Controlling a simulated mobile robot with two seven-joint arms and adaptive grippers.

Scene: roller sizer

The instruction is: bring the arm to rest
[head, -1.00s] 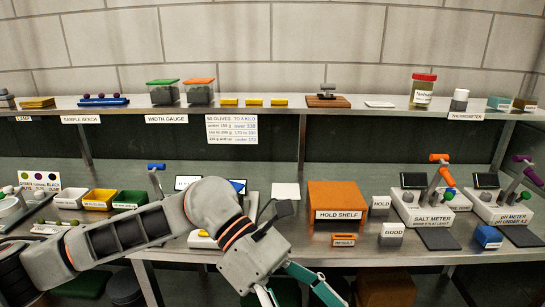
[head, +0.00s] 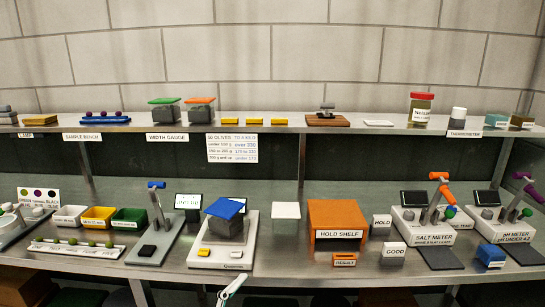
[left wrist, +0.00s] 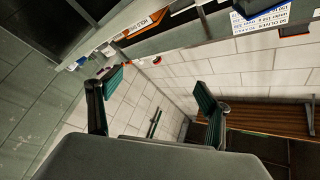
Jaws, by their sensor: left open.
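My left gripper (left wrist: 160,88) shows in the left wrist view with its two teal-padded fingers wide apart and nothing between them. Behind the fingers are tiled walls, a wooden bench and the bench edge, seen tilted. In the head view, a small pale tip (head: 232,286) shows at the bottom edge below the scale; I cannot tell for sure whether it is part of my gripper. The rest of my left arm is out of the head view. My right gripper is in neither view.
A blue-lidded dark container (head: 226,218) stands on the scale (head: 236,256). Olives lie on a white strip (head: 80,249) at left. The orange hold shelf (head: 338,215), salt meter (head: 428,227) and pH meter (head: 505,226) stand at right. An upper shelf (head: 290,122) runs behind.

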